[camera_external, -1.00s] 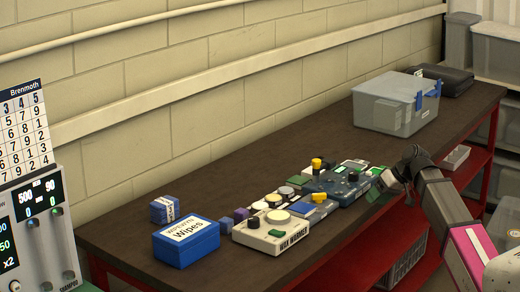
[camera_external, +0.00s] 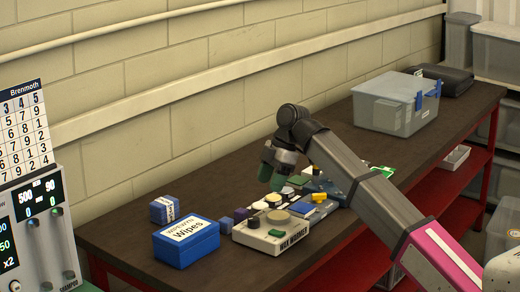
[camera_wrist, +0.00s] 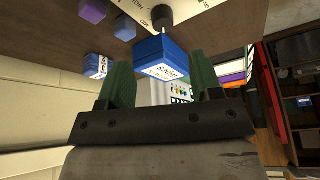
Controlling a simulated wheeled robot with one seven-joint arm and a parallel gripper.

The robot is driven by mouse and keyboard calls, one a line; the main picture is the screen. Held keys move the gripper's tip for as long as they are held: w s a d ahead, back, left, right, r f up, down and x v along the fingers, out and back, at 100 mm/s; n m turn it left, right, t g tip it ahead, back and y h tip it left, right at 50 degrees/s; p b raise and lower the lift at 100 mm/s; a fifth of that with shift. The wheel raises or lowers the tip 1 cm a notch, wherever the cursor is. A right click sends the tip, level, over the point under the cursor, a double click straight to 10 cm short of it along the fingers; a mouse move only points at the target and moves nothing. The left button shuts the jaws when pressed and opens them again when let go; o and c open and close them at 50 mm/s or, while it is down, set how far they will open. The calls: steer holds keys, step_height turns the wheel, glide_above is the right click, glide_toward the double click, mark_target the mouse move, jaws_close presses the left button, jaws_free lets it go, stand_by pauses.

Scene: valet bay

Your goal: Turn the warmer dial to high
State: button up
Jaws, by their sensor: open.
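The wax warmer (camera_external: 262,241) is a pale box near the front of the dark bench, with its name on the front face. A small black knob (camera_external: 253,222) stands on its left end, likely the dial. In the wrist view a dark round knob (camera_wrist: 161,14) with a light pointer line sits on a pale panel with partly cut-off lettering at the top edge; its setting is not clear.
A grey lidded bin (camera_external: 395,108) stands farther back.

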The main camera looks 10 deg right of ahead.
mark_target(254, 218)
steer(key=shift+n, duration=0.3)
steer(key=x, duration=1.1)
steer(key=shift+s+a+r, duration=0.25)
steer(key=shift+s+a, duration=0.1)
steer(key=shift+a, duration=0.05)
steer(key=c, duration=0.9)
